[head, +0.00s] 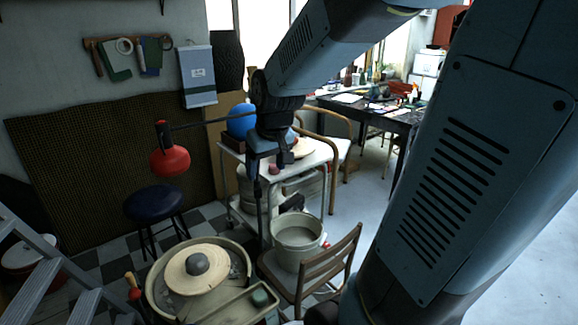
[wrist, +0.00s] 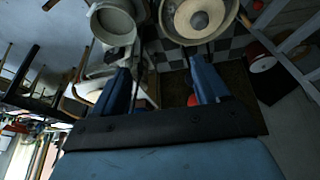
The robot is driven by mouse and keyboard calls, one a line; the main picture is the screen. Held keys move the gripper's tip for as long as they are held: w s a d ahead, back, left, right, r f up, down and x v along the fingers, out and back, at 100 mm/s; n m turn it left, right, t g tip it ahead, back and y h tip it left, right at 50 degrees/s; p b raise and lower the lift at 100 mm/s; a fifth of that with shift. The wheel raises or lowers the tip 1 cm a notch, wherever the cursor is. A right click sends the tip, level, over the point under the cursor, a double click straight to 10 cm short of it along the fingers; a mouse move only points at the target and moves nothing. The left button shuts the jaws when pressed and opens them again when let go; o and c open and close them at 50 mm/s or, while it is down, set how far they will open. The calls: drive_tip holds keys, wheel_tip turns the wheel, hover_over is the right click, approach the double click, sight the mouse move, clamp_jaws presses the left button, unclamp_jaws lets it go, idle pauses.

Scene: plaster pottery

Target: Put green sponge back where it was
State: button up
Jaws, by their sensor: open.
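A small dark green block (head: 260,298), which looks like the green sponge, lies in the tray (head: 232,304) at the front right of the pottery wheel (head: 155,291) in the head view. I cannot make it out in the wrist view. My gripper (head: 272,160) hangs in the air near the white cart, well above and behind the wheel. In the wrist view my gripper (wrist: 162,70) has its two blue fingers wide apart with nothing held between them. The wheel (wrist: 168,18) shows at the top of that view, beyond the fingertips.
A grey bucket (head: 298,238) stands on a wooden chair (head: 328,268) right of the wheel. The white cart (head: 318,156) stands behind. A red lamp (head: 169,161), a dark stool (head: 154,201) and a ladder (head: 45,270) are at left. Pale floor is open at right.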

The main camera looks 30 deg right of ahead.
drive_tip(key=s+a+r, duration=0.1)
drive_tip(key=s+r, duration=0.2)
drive_tip(key=s, duration=0.4)
drive_tip(key=s+r+m+t, duration=0.1)
drive_tip(key=s+r, duration=0.3)
drive_tip(key=s, duration=0.3)
drive_tip(key=shift+s+a, duration=0.35)
drive_tip(key=shift+s, duration=0.05)
drive_tip(key=shift+w, duration=0.15)
idle(1.2)
